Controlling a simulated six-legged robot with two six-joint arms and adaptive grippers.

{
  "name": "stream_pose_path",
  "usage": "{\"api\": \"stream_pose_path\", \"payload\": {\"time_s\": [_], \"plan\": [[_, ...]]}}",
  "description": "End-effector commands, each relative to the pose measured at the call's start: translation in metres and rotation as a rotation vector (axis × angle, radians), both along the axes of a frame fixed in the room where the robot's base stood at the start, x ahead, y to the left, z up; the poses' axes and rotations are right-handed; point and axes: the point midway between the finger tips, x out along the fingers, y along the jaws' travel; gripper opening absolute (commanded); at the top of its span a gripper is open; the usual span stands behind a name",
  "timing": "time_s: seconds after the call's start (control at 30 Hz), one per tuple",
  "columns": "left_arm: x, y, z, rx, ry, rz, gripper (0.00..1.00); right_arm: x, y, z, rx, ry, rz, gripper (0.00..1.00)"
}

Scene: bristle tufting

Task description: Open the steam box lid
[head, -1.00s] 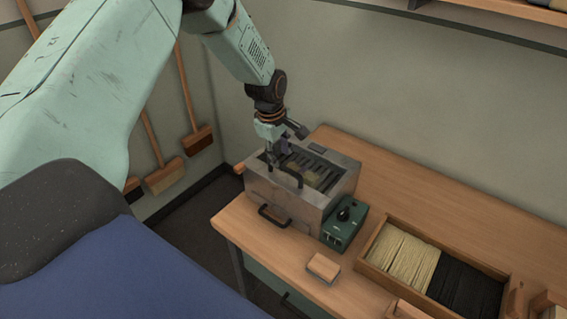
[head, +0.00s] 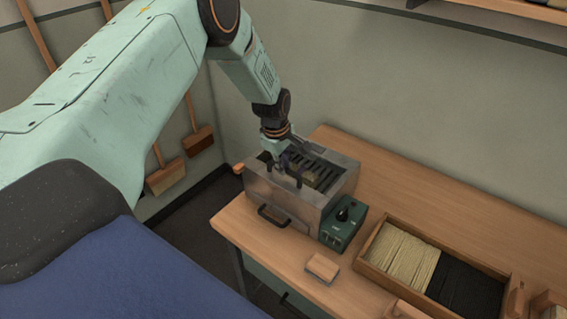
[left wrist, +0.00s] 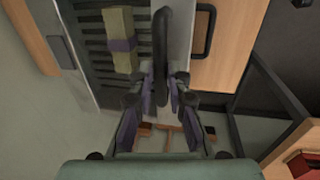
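The steam box (head: 285,207) is a grey metal box on the left end of the bench. Its top shows dark slats, and a pale bundle with a purple band (left wrist: 121,45) lies on them in the left wrist view. A black bar handle (left wrist: 162,42) stands beside a grey metal strip at the box's edge. My left gripper (head: 286,172) is low over the handle. In the left wrist view its fingers (left wrist: 165,82) are apart, one each side of the handle; contact is unclear. The lid's outline is hard to tell. My right gripper is out of view.
A green control box with a black knob (head: 344,226) stands right of the steam box. A wooden block (head: 322,268) lies in front. A wooden tray (head: 372,235) holds pale and black fibres. The bench behind the tray is clear; brushes hang on the left wall.

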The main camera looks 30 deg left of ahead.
Motion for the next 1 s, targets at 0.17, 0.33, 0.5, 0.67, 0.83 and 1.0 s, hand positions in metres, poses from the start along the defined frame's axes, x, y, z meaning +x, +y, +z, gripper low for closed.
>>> {"api": "stream_pose_path", "payload": {"time_s": [0.17, 0.33, 0.5, 0.67, 0.83, 1.0], "plan": [[0.001, 0.001, 0.000, 0.001, -0.002, 0.001, 0.00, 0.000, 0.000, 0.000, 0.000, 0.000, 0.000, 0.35], [0.001, 0.001, 0.001, 0.001, -0.002, 0.000, 0.00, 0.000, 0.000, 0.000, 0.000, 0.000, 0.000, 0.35], [0.001, 0.001, 0.001, 0.001, -0.003, 0.000, 0.00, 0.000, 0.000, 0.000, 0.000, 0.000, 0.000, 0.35], [0.001, 0.001, 0.001, 0.001, -0.003, 0.000, 0.00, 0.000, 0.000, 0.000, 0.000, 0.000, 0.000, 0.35], [0.003, 0.001, 0.003, 0.002, -0.004, 0.000, 0.00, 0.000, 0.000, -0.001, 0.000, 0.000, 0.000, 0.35], [0.012, 0.001, 0.010, 0.001, -0.008, 0.001, 0.00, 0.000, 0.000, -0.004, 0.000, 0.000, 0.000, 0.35]]}}
